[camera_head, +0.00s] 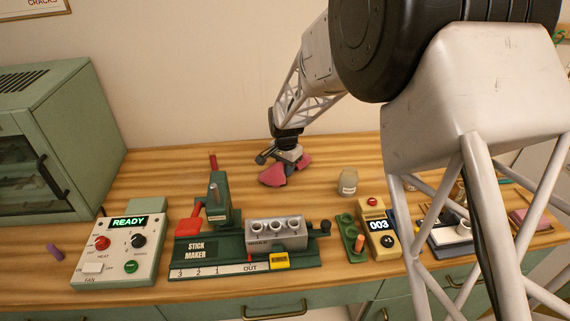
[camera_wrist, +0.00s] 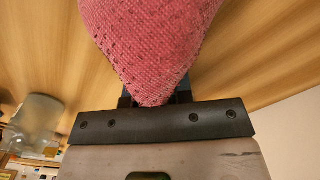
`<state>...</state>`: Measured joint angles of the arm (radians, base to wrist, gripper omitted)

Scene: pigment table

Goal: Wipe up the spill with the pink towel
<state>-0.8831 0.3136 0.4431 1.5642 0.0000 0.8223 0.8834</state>
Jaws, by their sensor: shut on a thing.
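The pink towel (camera_head: 272,177) is bunched at my gripper (camera_head: 285,160), near the back middle of the table in the head view. In the wrist view the towel (camera_wrist: 150,40) fills the upper middle and narrows to a point between the jaws. My gripper is shut on the towel. In the head view the towel hangs to the table or just above it; I cannot tell whether it touches. I see no clear spill in either view; it may be hidden under the towel or the gripper.
A glass jar (camera_head: 348,183) stands right of the towel. The green stick maker (camera_head: 240,245), the control box with READY display (camera_head: 122,245) and the yellow counter (camera_head: 378,228) line the front. A red stick (camera_head: 213,161) stands behind the stick maker. A green oven-like cabinet (camera_head: 60,140) is at left.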

